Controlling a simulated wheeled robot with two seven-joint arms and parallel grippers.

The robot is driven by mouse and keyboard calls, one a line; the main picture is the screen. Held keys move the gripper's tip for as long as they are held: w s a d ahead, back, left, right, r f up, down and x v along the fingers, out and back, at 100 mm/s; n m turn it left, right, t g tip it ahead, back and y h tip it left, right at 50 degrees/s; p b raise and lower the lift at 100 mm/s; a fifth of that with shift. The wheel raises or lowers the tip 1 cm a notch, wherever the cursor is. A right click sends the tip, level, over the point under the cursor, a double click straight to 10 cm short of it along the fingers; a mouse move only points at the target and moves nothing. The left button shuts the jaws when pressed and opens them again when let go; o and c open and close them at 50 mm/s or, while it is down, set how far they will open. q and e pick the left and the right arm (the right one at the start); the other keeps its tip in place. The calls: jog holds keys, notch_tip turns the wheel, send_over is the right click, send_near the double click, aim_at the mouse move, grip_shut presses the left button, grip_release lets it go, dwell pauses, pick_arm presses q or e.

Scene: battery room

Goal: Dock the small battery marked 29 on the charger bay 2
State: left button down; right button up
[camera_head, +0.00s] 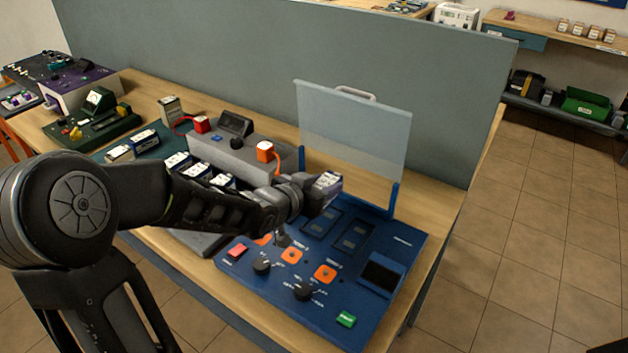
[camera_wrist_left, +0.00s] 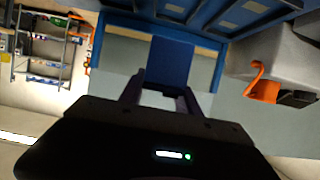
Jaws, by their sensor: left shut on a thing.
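My left gripper (camera_head: 312,196) is above the back left part of the blue charger (camera_head: 405,262). It is shut on a small battery (camera_head: 328,184) with a pale, printed top and dark side; the number on it is too small to read. The battery is in the air, apart from the charger. Dark rectangular bays (camera_head: 354,236) show on the charger to the right of the gripper; the arm hides part of the left side. The clear lid (camera_head: 355,125) stands raised behind the bays. The left fingers (camera_wrist_left: 160,95) also show in the left wrist view. My right gripper is not seen.
A grey unit (camera_head: 236,152) with an orange-red plug (camera_head: 265,151) and several small batteries (camera_head: 195,170) stands left of the charger. Orange buttons, black knobs and a green switch (camera_head: 346,319) are on the charger's front. A grey partition (camera_head: 240,60) runs behind the table.

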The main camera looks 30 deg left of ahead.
pick_arm(q)
jog(key=shift+f+b, duration=2.4)
jog(key=shift+f, duration=0.45)
jog(key=shift+s, duration=0.2)
jog(key=shift+f+b, duration=0.5)
jog(key=shift+b, duration=0.1)
